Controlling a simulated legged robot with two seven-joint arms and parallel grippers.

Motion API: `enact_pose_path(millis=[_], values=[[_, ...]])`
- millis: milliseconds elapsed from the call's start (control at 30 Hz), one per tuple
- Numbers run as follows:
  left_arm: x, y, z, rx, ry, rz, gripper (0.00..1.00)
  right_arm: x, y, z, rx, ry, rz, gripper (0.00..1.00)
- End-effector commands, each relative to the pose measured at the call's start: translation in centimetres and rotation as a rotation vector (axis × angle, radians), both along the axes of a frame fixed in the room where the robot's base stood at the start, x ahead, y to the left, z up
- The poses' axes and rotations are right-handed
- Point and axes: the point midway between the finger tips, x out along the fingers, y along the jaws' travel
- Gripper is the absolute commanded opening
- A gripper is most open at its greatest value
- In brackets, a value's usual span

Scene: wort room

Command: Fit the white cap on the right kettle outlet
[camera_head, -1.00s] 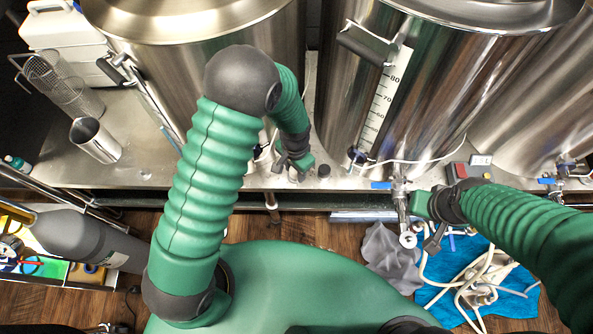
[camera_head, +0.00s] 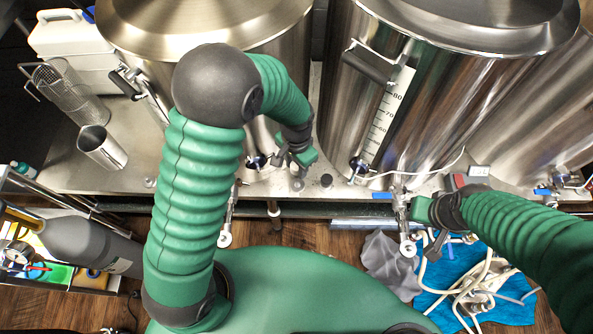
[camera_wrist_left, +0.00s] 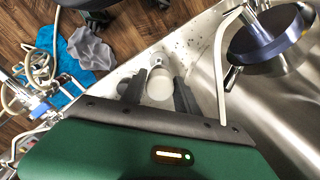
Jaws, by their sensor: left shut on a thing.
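My left gripper (camera_head: 298,168) is low in front of the left kettle (camera_head: 285,45), just above the steel counter. In the left wrist view its two fingers (camera_wrist_left: 158,95) are closed around a pale round piece, which looks like the white cap (camera_wrist_left: 160,86). In the head view the gripper mostly hides this piece. The right kettle (camera_head: 440,95) has an outlet (camera_head: 402,215) with a blue handle, ending in a pale ring over the counter's front edge. My right gripper (camera_head: 432,238) is beside this outlet, on its right; its finger gap is unclear.
A white hose (camera_head: 425,172) crosses in front of the right kettle. Another outlet (camera_head: 226,215) hangs at left. A steel cup (camera_head: 102,148) stands far left. Grey cloth (camera_head: 388,262) and blue towel (camera_head: 505,310) lie below.

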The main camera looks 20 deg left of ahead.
Motion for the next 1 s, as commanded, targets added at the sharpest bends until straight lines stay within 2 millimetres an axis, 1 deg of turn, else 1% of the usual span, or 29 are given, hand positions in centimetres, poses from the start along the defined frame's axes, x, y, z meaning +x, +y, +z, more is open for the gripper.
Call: enact_pose_path(millis=[33, 100, 433, 1000], values=[[0.0, 0.0, 0.7, 0.000, -0.001, 0.000, 0.00, 0.0, 0.0, 0.3, 0.000, 0.000, 0.000, 0.30], [0.0, 0.0, 1.0, 0.000, 0.001, 0.000, 0.00, 0.0, 0.0, 0.3, 0.000, 0.000, 0.000, 0.30], [0.0, 0.0, 1.2, 0.000, 0.001, 0.000, 0.00, 0.0, 0.0, 0.4, 0.000, 0.000, 0.000, 0.30], [0.0, 0.0, 5.3, 0.000, 0.000, 0.000, 0.00, 0.0, 0.0, 4.6, 0.000, 0.000, 0.000, 0.30]])
